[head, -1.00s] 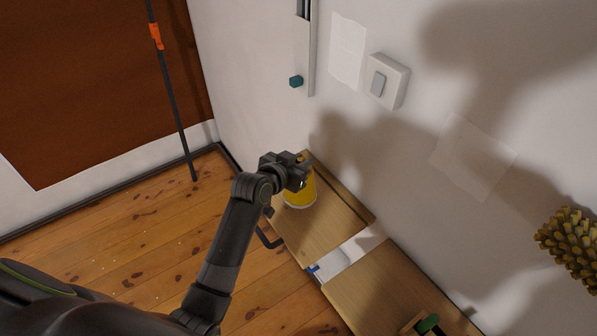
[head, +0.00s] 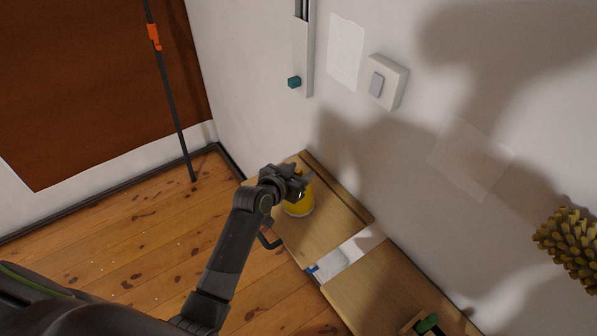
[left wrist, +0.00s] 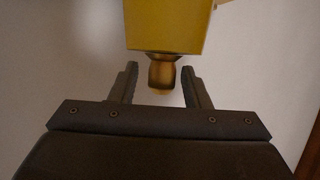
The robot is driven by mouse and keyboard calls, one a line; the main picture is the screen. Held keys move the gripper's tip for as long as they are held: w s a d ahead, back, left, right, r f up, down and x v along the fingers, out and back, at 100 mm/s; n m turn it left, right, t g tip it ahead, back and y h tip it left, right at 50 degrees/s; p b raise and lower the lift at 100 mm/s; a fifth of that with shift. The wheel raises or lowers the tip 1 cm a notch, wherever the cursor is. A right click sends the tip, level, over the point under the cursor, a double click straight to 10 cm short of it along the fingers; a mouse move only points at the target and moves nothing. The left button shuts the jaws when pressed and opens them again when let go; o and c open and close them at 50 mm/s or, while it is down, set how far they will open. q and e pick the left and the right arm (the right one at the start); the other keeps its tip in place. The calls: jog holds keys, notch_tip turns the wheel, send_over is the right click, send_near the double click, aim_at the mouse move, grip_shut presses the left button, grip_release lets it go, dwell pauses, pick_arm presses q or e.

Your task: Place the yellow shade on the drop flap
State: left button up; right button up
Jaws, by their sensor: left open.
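The yellow shade (head: 300,206) is on or just above the far wooden panel (head: 320,228) by the wall, which looks like the drop flap. In the left wrist view the shade (left wrist: 168,25) has a brass knob (left wrist: 161,77) at its narrow end. My left gripper (head: 298,184) is at the shade's top and hides part of it. In the left wrist view its open fingers (left wrist: 160,70) stand on both sides of the knob, with gaps beside it. I cannot tell whether the shade's rim fully rests on the panel. My right gripper is not in view.
A second wooden panel (head: 375,285) lies nearer, with a white item (head: 328,266) in the gap between. A green-topped object (head: 427,323) sits on the near panel. The wall with a switch (head: 387,82) borders the panels. A dark pole (head: 171,100) leans at the left.

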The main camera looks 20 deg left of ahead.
pick_arm(q)
jog(key=shift+r, duration=0.15)
jog(key=b+v, duration=0.1)
jog(key=v, duration=1.1)
dwell(0.3)
